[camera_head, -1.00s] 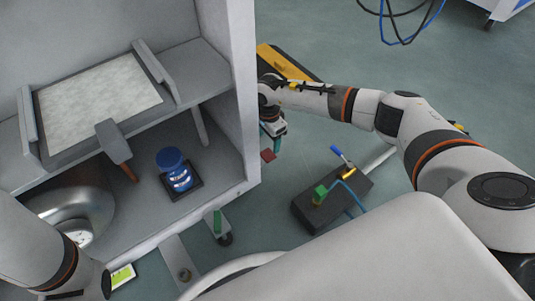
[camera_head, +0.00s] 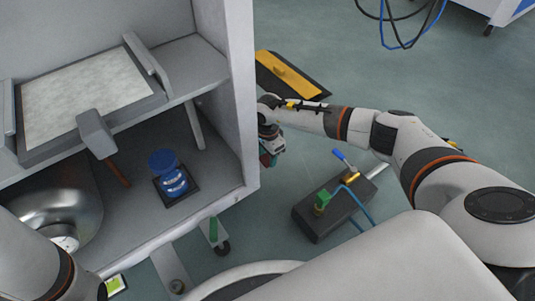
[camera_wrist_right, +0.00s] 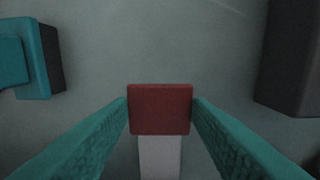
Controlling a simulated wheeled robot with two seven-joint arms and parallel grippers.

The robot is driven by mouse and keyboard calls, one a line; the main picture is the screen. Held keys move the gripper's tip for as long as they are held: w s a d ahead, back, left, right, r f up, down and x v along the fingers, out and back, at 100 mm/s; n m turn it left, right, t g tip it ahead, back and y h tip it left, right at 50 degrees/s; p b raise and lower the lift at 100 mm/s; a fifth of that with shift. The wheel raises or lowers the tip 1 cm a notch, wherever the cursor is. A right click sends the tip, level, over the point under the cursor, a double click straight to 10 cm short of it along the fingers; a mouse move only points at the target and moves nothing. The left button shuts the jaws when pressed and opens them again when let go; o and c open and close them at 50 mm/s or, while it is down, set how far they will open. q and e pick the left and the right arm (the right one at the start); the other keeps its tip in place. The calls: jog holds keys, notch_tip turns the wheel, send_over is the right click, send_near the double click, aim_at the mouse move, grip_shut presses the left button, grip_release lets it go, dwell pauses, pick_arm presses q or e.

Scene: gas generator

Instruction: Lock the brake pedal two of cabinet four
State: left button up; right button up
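A red pedal (camera_wrist_right: 160,108) on a pale stem shows in the right wrist view, between the two teal fingertips of my right gripper (camera_wrist_right: 160,101). The fingers are apart, one along each side of the red pedal; I cannot tell whether they touch it. In the head view my right gripper (camera_head: 268,158) points down beside the right wall of the grey cabinet (camera_head: 245,100), near floor level, and largely hides the pedal. My left gripper is out of view.
A black block with a green knob and blue-handled valve (camera_head: 325,215) lies on the floor to the right. A yellow-and-black piece (camera_head: 290,75) lies behind my right arm. A blue canister (camera_head: 172,178) stands inside the cabinet.

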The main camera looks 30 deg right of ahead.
jog(key=c, duration=0.5)
jog(key=f, duration=0.3)
jog(key=f+b, duration=0.1)
jog(key=f, duration=0.1)
jog(key=shift+d+f, duration=0.1)
jog(key=shift+d, duration=0.3)
jog(key=o, duration=1.4)
